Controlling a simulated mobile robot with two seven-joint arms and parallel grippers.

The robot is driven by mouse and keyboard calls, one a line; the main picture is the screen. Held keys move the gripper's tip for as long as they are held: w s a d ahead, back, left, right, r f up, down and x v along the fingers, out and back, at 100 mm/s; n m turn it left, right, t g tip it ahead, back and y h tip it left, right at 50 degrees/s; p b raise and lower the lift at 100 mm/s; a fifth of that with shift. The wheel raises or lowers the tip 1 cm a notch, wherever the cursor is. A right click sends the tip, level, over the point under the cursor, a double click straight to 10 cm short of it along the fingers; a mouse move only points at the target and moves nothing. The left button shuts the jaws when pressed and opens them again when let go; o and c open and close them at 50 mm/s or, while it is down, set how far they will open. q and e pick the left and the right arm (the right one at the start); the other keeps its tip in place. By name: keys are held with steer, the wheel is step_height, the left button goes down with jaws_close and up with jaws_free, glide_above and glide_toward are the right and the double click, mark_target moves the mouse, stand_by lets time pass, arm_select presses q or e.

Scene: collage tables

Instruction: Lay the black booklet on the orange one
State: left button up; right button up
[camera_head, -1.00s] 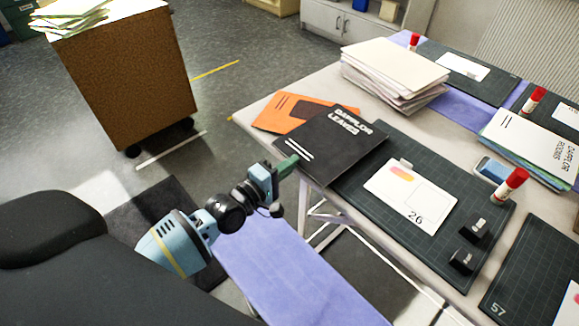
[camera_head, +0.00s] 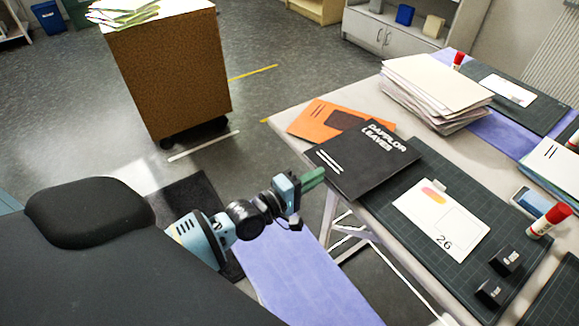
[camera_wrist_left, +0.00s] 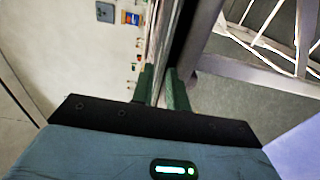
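The black booklet (camera_head: 363,160), with white lettering, lies at the table's left edge. In the head view it covers the near right part of the orange booklet (camera_head: 318,121); I cannot tell how far it rests on it. The orange booklet has a dark printed patch. My left gripper (camera_head: 312,179) has its green fingertips at the black booklet's near left edge. In the left wrist view the fingers (camera_wrist_left: 160,90) stand apart by a narrow gap, with a thin edge-on strip running between them. Whether they touch the booklet is unclear. My right gripper is not in view.
A paper stack (camera_head: 437,88) stands behind the booklets. A dark cutting mat (camera_head: 405,255) with a white card (camera_head: 441,219), small black blocks and a red-capped glue stick (camera_head: 549,220) lies to the right. A brown cabinet (camera_head: 170,75) stands on the floor at left.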

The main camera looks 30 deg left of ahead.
arm_select(q)
steer(key=v, duration=1)
steer(key=shift+s+a+r, duration=0.1)
steer(key=s+d+f+m+g+y, duration=0.1)
steer(key=s+d+f+m+g, duration=0.25)
steer(key=s+f, duration=0.4)
steer(key=s+d+f+m+g+y, duration=0.1)
steer(key=s+d+f+m+g, duration=0.1)
steer(key=s+f+m, duration=0.35)
steer(key=s+f+m+g+y, duration=0.1)
steer(key=s+f+m+g, duration=0.1)
steer(key=s, duration=0.8)
steer(key=s+d+f+m+g+y, duration=0.1)
steer(key=s+f+m+g, duration=0.2)
steer(key=s, duration=0.8)
step_height(320, 180, down, 2)
steer(key=shift+s+d+m, duration=0.15)
steer(key=shift+s+m, duration=0.05)
steer(key=shift+m, duration=0.6)
